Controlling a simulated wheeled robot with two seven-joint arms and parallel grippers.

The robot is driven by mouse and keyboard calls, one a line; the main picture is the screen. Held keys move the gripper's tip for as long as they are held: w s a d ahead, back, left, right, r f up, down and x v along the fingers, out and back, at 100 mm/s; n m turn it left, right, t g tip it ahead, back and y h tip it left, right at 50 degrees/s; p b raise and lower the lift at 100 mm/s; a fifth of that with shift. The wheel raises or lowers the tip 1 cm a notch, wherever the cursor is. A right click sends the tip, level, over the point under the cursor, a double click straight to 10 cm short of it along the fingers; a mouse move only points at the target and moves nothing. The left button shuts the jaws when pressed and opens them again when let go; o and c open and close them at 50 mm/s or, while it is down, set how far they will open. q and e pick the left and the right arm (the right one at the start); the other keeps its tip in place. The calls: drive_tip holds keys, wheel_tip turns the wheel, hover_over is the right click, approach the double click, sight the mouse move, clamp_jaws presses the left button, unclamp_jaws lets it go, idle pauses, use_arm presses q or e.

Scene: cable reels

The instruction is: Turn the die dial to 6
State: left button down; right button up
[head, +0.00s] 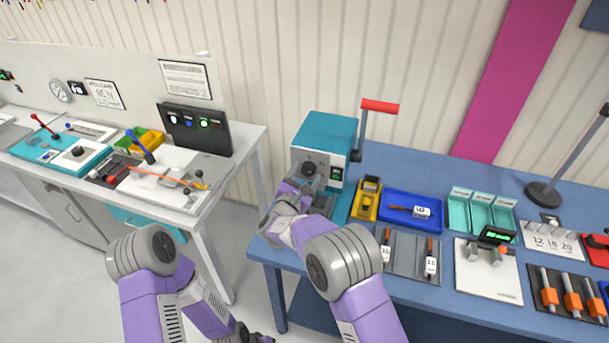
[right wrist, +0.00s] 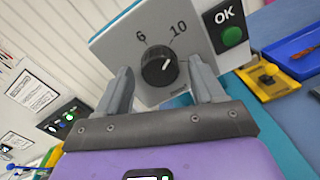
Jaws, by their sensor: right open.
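The die dial (right wrist: 160,66) is a round black knob with a white pointer mark, on the light front plate of a teal press (head: 326,130). In the right wrist view, "6" is printed at its upper left and "10" at its upper right; the mark leans toward the 10. My right gripper (right wrist: 160,74) is open, one finger on each side of the knob; I cannot tell whether they touch it. In the head view the dial (head: 308,169) shows just above my right gripper (head: 300,187). My left gripper (head: 255,337) hangs low at the bottom edge, its jaws unclear.
A green button (right wrist: 232,37) under an "OK" label is right of the dial. A red-handled lever (head: 380,106) rises at the press's right side. A floor gap separates the blue table from the left bench.

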drive_tip(key=c, duration=1.1)
drive_tip(key=shift+o, duration=0.2)
drive_tip(key=shift+n, duration=1.3)
drive_tip(key=n, duration=0.2)
drive_tip(key=shift+n, duration=0.4)
drive_tip(key=n+p, duration=0.1)
drive_tip(key=n, duration=0.1)
drive_tip(key=shift+n, duration=0.4)
drive_tip(key=shift+d+n+p, duration=0.1)
drive_tip(key=shift+n+p, duration=1)
drive_tip(key=shift+n, duration=0.9)
drive_tip(key=shift+f, duration=0.1)
